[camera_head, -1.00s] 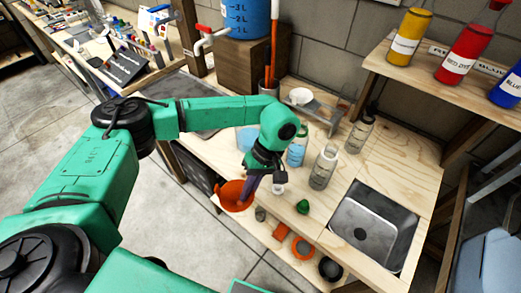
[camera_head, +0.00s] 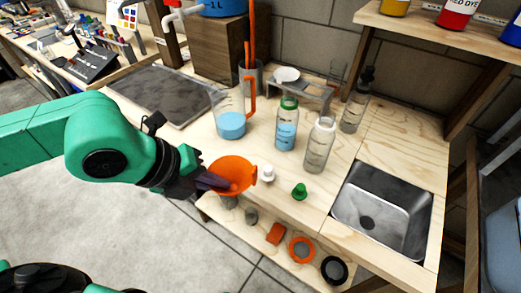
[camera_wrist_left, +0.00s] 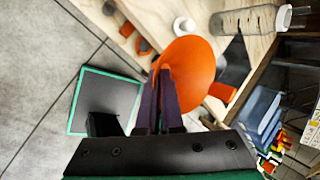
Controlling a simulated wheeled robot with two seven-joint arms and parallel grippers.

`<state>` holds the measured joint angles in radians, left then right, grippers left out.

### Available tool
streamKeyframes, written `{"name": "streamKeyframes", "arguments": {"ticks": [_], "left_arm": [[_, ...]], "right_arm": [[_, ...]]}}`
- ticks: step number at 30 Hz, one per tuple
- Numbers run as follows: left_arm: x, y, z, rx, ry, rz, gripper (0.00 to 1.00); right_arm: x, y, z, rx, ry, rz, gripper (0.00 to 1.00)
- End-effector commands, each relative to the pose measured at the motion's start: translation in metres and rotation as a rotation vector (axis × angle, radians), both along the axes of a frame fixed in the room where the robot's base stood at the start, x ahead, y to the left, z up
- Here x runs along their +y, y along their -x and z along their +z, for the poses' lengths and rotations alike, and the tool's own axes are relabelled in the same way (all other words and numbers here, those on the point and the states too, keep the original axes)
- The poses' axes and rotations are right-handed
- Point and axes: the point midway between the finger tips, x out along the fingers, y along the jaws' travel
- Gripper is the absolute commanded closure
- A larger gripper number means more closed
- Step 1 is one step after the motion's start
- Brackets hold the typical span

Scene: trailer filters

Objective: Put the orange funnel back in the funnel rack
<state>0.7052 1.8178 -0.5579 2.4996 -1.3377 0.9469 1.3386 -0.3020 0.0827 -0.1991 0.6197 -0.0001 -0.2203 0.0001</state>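The orange funnel (camera_head: 238,168) is at the front left edge of the wooden workbench in the head view, wide mouth up. My left gripper (camera_head: 213,182) comes in from the left with its purple fingers at the funnel's side. My right gripper is not in view.
A pitcher of blue liquid (camera_head: 231,122), a green-necked bottle (camera_head: 286,125), a clear bottle (camera_head: 320,147) and a dark-topped bottle (camera_head: 355,105) stand before or beside the rack. White (camera_head: 267,173) and green caps (camera_head: 300,191) lie near the front. A sink (camera_head: 383,210) is at right.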

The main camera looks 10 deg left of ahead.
Motion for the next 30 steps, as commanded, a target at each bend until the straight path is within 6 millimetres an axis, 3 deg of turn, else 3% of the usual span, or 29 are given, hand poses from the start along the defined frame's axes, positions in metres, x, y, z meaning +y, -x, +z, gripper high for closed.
{"name": "streamKeyframes", "arguments": {"ticks": [5, 15, 21, 24, 30], "left_arm": [[0.0, -0.026, 0.007, 0.002, 0.012, 0.01, 1.0], [0.013, -0.133, 0.009, 0.001, 0.008, 0.016, 1.0], [0.02, -0.183, 0.005, 0.002, 0.005, 0.013, 1.0], [0.021, -0.195, -0.002, 0.006, 0.001, 0.011, 1.0], [0.022, -0.194, -0.028, 0.004, 0.001, 0.011, 1.0]], "right_arm": [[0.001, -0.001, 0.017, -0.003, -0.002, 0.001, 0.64], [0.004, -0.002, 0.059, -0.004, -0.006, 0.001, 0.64], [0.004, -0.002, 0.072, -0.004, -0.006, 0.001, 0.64], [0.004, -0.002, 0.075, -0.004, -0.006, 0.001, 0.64], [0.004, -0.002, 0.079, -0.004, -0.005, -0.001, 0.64]]}}
